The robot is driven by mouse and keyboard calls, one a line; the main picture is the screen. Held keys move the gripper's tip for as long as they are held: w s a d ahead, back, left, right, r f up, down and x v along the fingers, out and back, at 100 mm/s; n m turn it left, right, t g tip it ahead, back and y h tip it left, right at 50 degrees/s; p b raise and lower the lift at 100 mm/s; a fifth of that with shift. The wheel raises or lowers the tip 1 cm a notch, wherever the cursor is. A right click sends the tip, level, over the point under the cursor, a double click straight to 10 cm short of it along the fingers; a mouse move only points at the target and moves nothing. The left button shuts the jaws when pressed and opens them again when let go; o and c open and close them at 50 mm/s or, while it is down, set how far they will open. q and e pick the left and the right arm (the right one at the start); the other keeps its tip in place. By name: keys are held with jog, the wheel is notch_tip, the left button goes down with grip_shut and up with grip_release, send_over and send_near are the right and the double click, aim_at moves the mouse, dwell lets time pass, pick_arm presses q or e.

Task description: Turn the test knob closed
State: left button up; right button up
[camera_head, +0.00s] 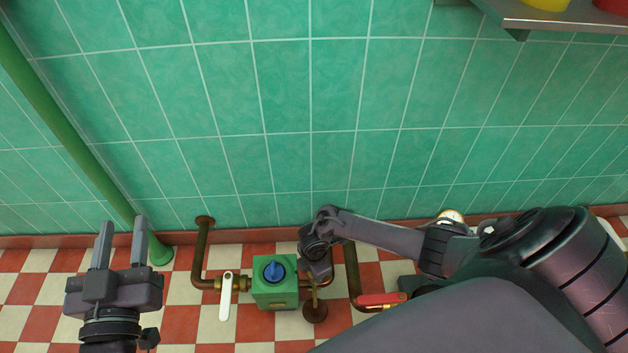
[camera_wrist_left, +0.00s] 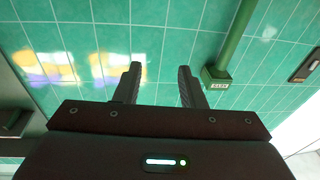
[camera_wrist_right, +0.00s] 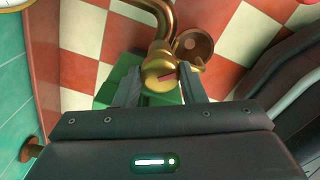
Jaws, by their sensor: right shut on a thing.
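In the head view my right gripper (camera_head: 318,262) comes down beside the green box (camera_head: 274,293) and hides most of the knob. My left gripper (camera_head: 121,230) is open and empty at the lower left, with its two fingers apart. It also shows in the left wrist view (camera_wrist_left: 158,82), facing green tiles.
The green box carries a blue knob (camera_head: 274,270). A white lever (camera_head: 226,297) stands left of it and a red lever (camera_head: 380,299) lies to the right. A gauge (camera_head: 452,215) is near the wall. A green pole (camera_head: 75,130) rises at the left.

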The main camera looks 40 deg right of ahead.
jog(key=m+p, duration=0.1)
jog(key=m, duration=0.1)
jog(key=shift+r+m+p, duration=0.1)
jog(key=shift+m+p, duration=0.2)
jog(key=shift+p, duration=0.1)
jog(key=shift+a+m+p, duration=0.1)
jog(key=shift+m+p, duration=0.65)
jog(key=shift+m, duration=0.45)
jog(key=shift+m+p, duration=0.6)
jog(key=shift+m, duration=0.6)
pick_arm(q)
jog(key=s+a+f+g+y, duration=0.2)
jog(key=s+f+g, duration=0.4)
jog(key=f, duration=0.4)
jog(key=s+a+f+g+y, duration=0.2)
jog(key=s+f+g, duration=0.4)
jog(key=f, duration=0.5)
jog(key=shift+s+a+g+y, duration=0.25)
jog(key=shift+s+g+y, duration=0.1)
jog(key=shift+g+y, duration=0.35)
pick_arm(e)
jog(key=shift+m, duration=0.4)
pick_arm(q)
jog(key=shift+a+f, duration=0.1)
pick_arm(e)
jog(key=o, duration=1)
pick_arm(q)
jog(key=shift+w, duration=0.1)
